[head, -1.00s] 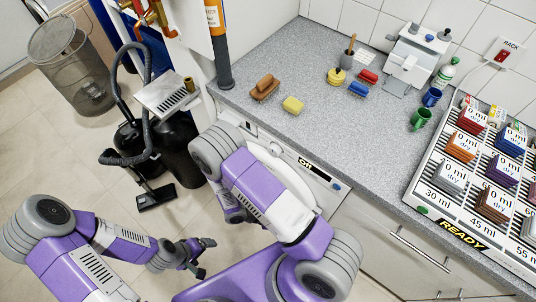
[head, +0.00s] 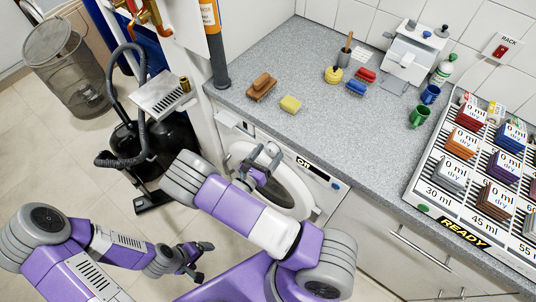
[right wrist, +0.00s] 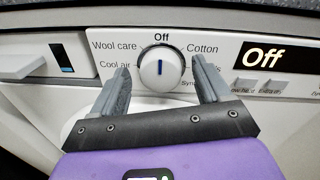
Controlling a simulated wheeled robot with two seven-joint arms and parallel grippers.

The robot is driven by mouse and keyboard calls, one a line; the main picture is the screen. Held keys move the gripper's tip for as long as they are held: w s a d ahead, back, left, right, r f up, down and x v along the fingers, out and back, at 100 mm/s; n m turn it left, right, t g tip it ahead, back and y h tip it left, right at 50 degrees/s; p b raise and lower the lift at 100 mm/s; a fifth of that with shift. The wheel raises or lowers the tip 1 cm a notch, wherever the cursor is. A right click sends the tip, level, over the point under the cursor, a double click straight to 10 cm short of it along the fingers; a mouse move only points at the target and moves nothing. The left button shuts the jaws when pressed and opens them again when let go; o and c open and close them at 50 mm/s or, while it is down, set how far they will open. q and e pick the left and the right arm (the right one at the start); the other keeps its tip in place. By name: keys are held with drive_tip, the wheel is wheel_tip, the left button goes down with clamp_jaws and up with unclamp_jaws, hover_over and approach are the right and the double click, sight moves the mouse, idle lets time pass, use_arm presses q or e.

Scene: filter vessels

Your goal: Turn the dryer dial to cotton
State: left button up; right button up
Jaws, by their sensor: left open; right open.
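The dryer dial (right wrist: 160,70) is a round white knob with a blue mark pointing straight up at "Off". The label "Cotton" (right wrist: 202,48) is up and right of the dial, and the display (right wrist: 264,57) reads "Off". My right gripper (right wrist: 161,82) is open, with one finger on each side of the dial; I cannot tell whether they touch it. My left gripper (head: 202,261) is open and empty, low over the floor.
The grey countertop (head: 310,125) lies above the dryer, with a brown brush (head: 262,87), a yellow sponge (head: 290,104) and mugs on it. A rack of labelled blocks (head: 425,193) stands at right. A black vacuum cleaner (head: 165,145) stands on the floor at left.

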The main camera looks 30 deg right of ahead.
drive_tip(key=shift+d, duration=0.15)
drive_tip(key=c, duration=1)
drive_tip(key=shift+c, duration=0.2)
drive_tip(key=shift+m, duration=0.3)
drive_tip(key=m, duration=0.3)
drive_tip(key=shift+f+m+b, duration=0.1)
drive_tip(key=shift+m+b, duration=0.2)
drive_tip(key=shift+b, duration=0.1)
drive_tip(key=shift+s+m+b, duration=0.1)
drive_tip(key=shift+m+b, duration=0.35)
drive_tip(key=shift+m, duration=1.85)
